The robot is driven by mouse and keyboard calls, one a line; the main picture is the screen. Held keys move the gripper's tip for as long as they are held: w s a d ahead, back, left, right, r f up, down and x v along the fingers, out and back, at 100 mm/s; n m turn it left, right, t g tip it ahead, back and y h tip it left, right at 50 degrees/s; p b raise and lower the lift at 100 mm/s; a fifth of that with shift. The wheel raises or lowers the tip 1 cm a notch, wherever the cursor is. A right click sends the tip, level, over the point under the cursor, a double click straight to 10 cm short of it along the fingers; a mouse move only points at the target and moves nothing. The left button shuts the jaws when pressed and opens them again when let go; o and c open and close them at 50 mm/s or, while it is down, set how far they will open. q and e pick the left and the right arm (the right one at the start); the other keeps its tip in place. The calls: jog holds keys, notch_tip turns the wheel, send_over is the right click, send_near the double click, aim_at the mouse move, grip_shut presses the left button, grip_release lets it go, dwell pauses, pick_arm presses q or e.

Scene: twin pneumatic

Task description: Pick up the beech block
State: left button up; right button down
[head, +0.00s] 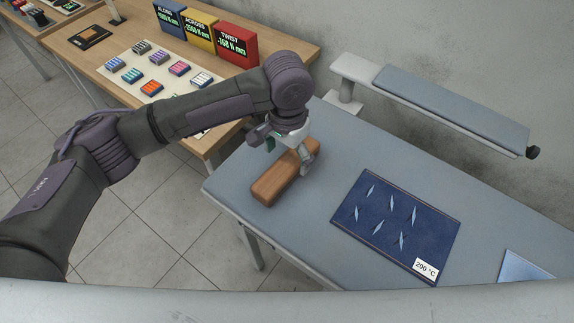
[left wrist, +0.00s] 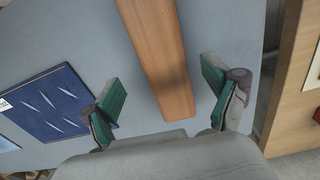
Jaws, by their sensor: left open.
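The beech block (head: 284,178) is a long light-brown wooden bar lying on the grey padded table near its left end. In the left wrist view the block (left wrist: 160,55) runs from the top edge down between my green-padded fingers. My left gripper (head: 283,148) is over the block's far end in the head view, its fingers spread to either side. In the left wrist view the left gripper (left wrist: 162,100) is open, with a gap between each pad and the block. The gripper hides part of the block's far end in the head view. My right gripper is not in view.
A blue mat (head: 380,250) with several slivers and a "200 °C" label lies right of the block. A padded rail (head: 450,105) stands behind. A wooden table (head: 110,60) at the upper left bears several small striped blocks and three display boxes. The grey table (head: 330,135) is clear around the block.

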aim_at(287, 163)
pick_arm(q)
jog(key=shift+w+f+p, duration=0.25)
jog(key=shift+f+p, duration=0.15)
jog(key=shift+f, duration=0.55)
notch_tip(287, 163, down, 2)
jog(key=shift+w+f, duration=0.1)
jog(key=shift+f, duration=0.4)
jog(key=shift+c, duration=0.3)
jog(key=c, duration=1.1)
jog(key=shift+c, duration=0.8)
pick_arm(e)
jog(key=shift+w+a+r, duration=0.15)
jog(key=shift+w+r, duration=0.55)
